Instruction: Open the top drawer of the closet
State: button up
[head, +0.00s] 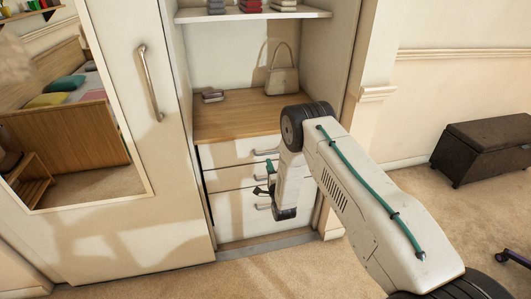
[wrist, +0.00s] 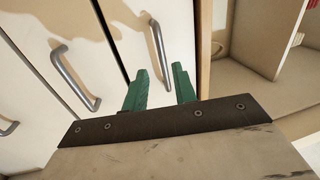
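The closet's top drawer (head: 225,153) is a white front just under the wooden counter, and it looks closed. Its metal bar handle (head: 265,152) shows just above my gripper (head: 267,178). In the wrist view, the top drawer's handle (wrist: 157,48) stands beyond the fingertips, its lower end appearing in the gap between them. My gripper (wrist: 161,75) is open, with two green fingers apart and nothing held. I cannot tell how far the fingers are from the handle. My arm hides part of the drawers' right side in the head view.
A second drawer handle (wrist: 75,75) and a lower drawer front (head: 235,215) sit below. A mirrored closet door (head: 175,180) stands at left. A handbag (head: 282,80) rests on the wooden counter (head: 235,112). A dark ottoman (head: 485,147) is at right; carpet between is clear.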

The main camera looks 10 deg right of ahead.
aim_at(268, 153)
jog(key=shift+m, duration=0.3)
jog(key=w, duration=0.2)
jog(key=w+d+r, duration=0.1)
jog(key=w, duration=0.4)
jog(key=shift+w+d+r, duration=0.15)
jog(key=shift+w+r, duration=0.2)
grip_shut()
